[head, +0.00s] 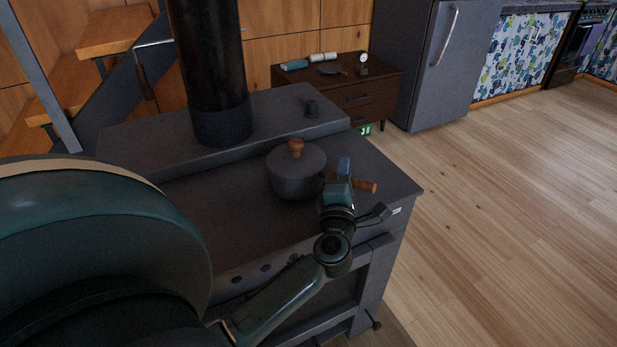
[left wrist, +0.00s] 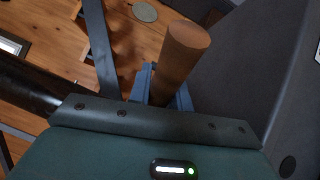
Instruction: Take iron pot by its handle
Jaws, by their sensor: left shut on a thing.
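The iron pot (head: 296,176) is dark grey with a lid and a wooden knob. It stands on the flat top of the dark stove (head: 215,205). Its wooden handle (head: 364,185) points to the right. My left gripper (head: 344,172) is at the handle, just right of the pot's body, and is shut on it. In the left wrist view the brown handle (left wrist: 182,62) stands between the blue fingers of the gripper (left wrist: 160,88). The pot's body is not clear in that view. My right gripper is not in view.
A low wooden cabinet (head: 340,90) with small items and a grey fridge (head: 430,65) stand behind. The wooden floor (head: 490,200) at right is clear.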

